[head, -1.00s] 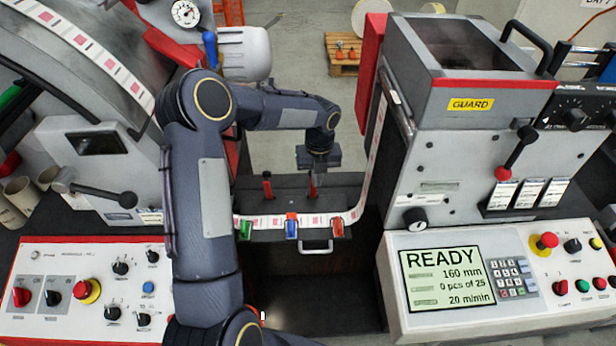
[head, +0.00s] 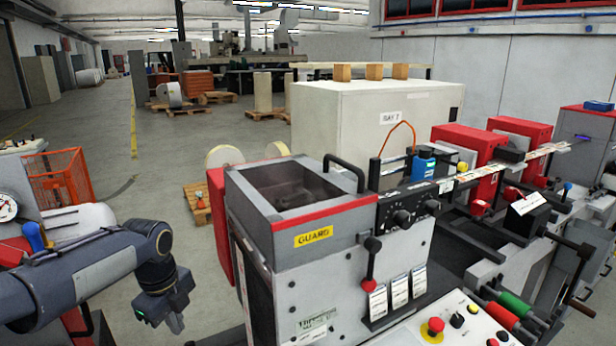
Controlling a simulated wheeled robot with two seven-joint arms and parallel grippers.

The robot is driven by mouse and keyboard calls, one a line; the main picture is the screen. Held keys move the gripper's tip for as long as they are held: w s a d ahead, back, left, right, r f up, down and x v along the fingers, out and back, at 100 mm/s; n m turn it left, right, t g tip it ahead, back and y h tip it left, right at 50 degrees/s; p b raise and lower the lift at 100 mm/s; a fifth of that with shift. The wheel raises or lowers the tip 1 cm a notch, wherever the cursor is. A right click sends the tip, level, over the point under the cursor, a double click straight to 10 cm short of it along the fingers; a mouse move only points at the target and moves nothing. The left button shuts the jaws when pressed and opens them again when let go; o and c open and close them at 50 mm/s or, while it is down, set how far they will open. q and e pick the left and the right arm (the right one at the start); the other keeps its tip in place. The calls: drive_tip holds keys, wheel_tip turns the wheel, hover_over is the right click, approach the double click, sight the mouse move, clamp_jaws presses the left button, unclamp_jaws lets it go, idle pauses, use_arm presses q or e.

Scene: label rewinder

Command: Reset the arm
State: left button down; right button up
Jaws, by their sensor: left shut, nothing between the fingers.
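My left arm comes in from the left at the lower left of the head view. Its gripper (head: 172,318) hangs pointing down over the floor, to the left of the grey machine with the yellow GUARD label (head: 313,236). The gripper is shut with nothing in it, and it is apart from the machine. My right arm and right gripper are not in view.
A black lever with a red knob (head: 369,285) and a red emergency button (head: 436,325) are on the machine's front. The label web (head: 510,163) runs right past red units. An orange crate (head: 62,185) stands at left. Open floor lies behind.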

use_arm(q)
drive_tip(key=s+d+r+n+t+h, duration=0.1)
drive_tip(key=s+r+n, duration=0.1)
drive_tip(key=s+n, duration=0.4)
drive_tip(key=s+d+r+n+t, duration=0.1)
drive_tip(key=s+d+r+n, duration=0.1)
drive_tip(key=s+n, duration=0.4)
drive_tip(key=s+d+f+n+t+h, duration=0.1)
drive_tip(key=s+d+f+n, duration=0.1)
drive_tip(key=s+n, duration=0.4)
drive_tip(key=s+d+f+n+t+h, duration=0.1)
drive_tip(key=s+d+f+n, duration=0.1)
drive_tip(key=s+n, duration=0.3)
drive_tip(key=shift+s+d+f+n+t+h, duration=0.3)
drive_tip(key=shift+s+n+t, duration=0.1)
drive_tip(key=shift+s, duration=0.35)
